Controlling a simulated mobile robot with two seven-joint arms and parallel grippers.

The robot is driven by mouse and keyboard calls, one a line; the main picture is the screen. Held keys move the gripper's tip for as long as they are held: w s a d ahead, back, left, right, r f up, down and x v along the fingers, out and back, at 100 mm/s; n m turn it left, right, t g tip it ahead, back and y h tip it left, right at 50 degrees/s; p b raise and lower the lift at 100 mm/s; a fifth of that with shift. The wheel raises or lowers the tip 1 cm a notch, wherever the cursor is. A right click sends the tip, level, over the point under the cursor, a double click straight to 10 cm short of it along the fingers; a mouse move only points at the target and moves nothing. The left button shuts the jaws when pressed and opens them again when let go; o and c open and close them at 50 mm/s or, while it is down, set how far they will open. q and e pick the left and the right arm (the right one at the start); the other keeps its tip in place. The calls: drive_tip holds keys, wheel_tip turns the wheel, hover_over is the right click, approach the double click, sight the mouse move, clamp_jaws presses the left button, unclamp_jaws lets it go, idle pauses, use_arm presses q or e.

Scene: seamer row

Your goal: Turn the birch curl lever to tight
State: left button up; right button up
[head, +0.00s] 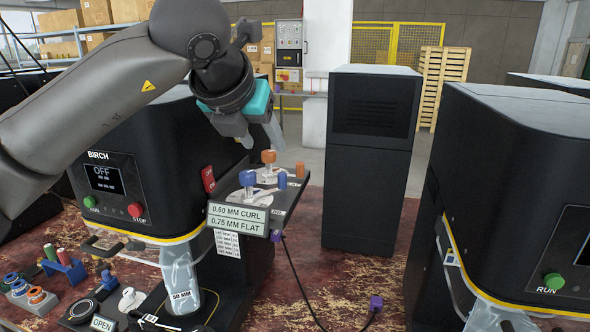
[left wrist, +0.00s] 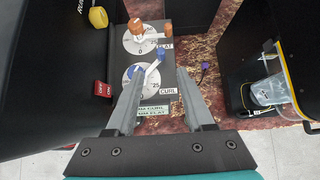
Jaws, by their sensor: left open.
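The birch seamer (head: 165,160) is a black machine at left in the head view, marked BIRCH, its display reading OFF. A shelf on its right side carries two round white dials. The curl dial (left wrist: 141,88) has a blue lever (head: 248,180), also in the left wrist view (left wrist: 153,68), and stands nearer the green sign (head: 238,218) reading 0.60 MM CURL, 0.75 MM FLAT. The flat dial has an orange lever (head: 269,157). My left gripper (head: 260,142) is open above the shelf, its fingers either side of the blue lever in the wrist view; contact is unclear. My right gripper is out of view.
A black cabinet (head: 370,160) stands behind to the right. Another black seamer (head: 515,190) fills the right side. A red block (head: 208,179) sits on the birch's side near the dials. A purple-ended cable (head: 300,275) hangs below the shelf.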

sight(282, 173)
use_arm(q)
drive_tip(key=p+x, duration=0.2)
drive_tip(key=x, duration=1.2)
drive_tip(key=shift+w+f, duration=0.2)
drive_tip(key=shift+f, duration=0.15)
clamp_jaws()
idle(0.8)
